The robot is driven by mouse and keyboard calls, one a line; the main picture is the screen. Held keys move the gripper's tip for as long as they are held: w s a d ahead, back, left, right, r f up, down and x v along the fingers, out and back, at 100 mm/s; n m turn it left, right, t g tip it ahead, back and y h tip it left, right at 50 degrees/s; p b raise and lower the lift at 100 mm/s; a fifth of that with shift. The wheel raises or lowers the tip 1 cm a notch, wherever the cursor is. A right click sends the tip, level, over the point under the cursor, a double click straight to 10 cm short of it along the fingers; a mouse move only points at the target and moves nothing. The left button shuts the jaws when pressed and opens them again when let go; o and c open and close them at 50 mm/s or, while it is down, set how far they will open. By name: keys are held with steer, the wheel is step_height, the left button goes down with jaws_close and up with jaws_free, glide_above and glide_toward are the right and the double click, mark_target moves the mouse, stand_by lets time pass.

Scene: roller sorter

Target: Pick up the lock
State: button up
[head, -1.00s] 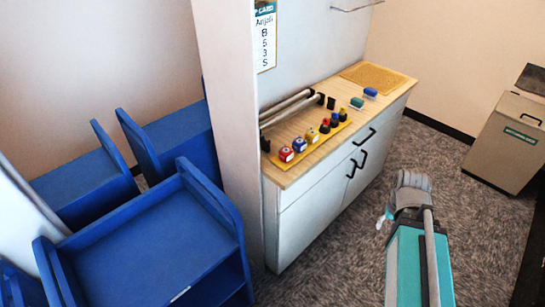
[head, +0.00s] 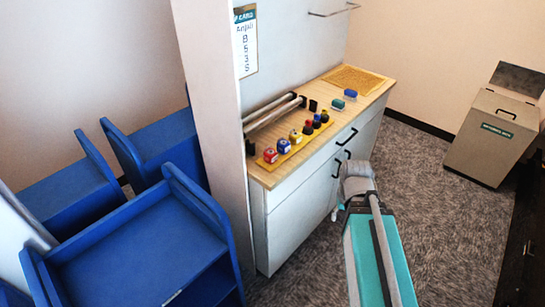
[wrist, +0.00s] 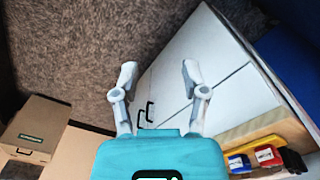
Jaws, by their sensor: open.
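Several small coloured pieces stand in a row on a yellow board (head: 299,147) on the wooden counter. Three are labelled cubes: red (head: 270,155), blue (head: 284,146) and yellow (head: 296,136). Behind them are dark-topped pieces in red (head: 308,127), blue (head: 317,121) and yellow (head: 325,116). They are too small to tell which is the lock. My gripper (wrist: 159,72) is open and empty in the wrist view, above the floor in front of the cabinet, apart from the counter. The red cube (wrist: 267,155) and blue cube (wrist: 237,162) show at lower right there.
A green block (head: 337,103) and a blue block (head: 350,94) stand farther along the counter, before a tan mat (head: 354,79). Metal rails (head: 272,113) lie behind the board. A wall panel and blue carts (head: 140,250) stand left. A bin (head: 492,135) stands right.

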steer(key=o, duration=0.4)
steer(key=shift+w+a, duration=0.1)
steer(key=shift+o, duration=0.7)
steer(key=shift+w+a+f+n, duration=0.1)
steer(key=shift+w+n, duration=0.1)
steer(key=shift+n, duration=0.2)
steer(key=n+t+h+b, duration=0.65)
steer(key=n+t, duration=0.65)
steer(key=n, duration=1.7)
glide_toward(267, 157)
steer(key=s+r, duration=0.1)
steer(key=shift+a+r+b, duration=0.1)
steer(key=shift+a+b, duration=0.15)
steer(key=shift+b, duration=0.05)
steer(key=shift+f+b+x, duration=0.15)
steer(key=shift+b+x, duration=0.6)
steer(key=shift+x, duration=1.4)
steer(key=shift+f+b+x, duration=0.1)
steer(key=shift+b+x, duration=0.65)
steer(key=shift+x, duration=1.4)
